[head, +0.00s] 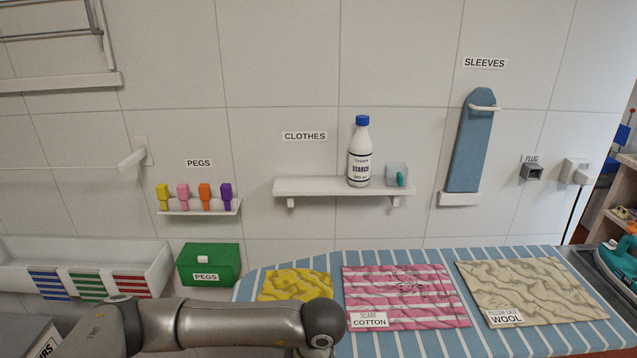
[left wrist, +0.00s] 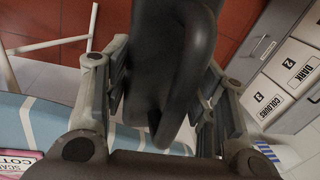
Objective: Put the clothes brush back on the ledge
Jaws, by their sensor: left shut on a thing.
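The ledge (head: 305,187) is a white wall shelf below the CLOTHES label (head: 304,136). A white starch bottle (head: 359,160) with a blue cap and a small clear cup (head: 397,175) stand on its right half. Its left half is bare. My left gripper (left wrist: 160,105) is shut on a dark, rounded thing, apparently the clothes brush (left wrist: 175,50), seen close up in the left wrist view. Its bristles cannot be made out. In the head view my left arm crosses the bottom, and the gripper and brush are out of sight. My right gripper is not in view.
A blue-striped ironing board (head: 420,258) with several folded cloths lies below the ledge. A peg shelf (head: 200,208) and green PEGS box (head: 209,264) are left of the ledge. A blue sleeve board (head: 471,145) hangs on the right.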

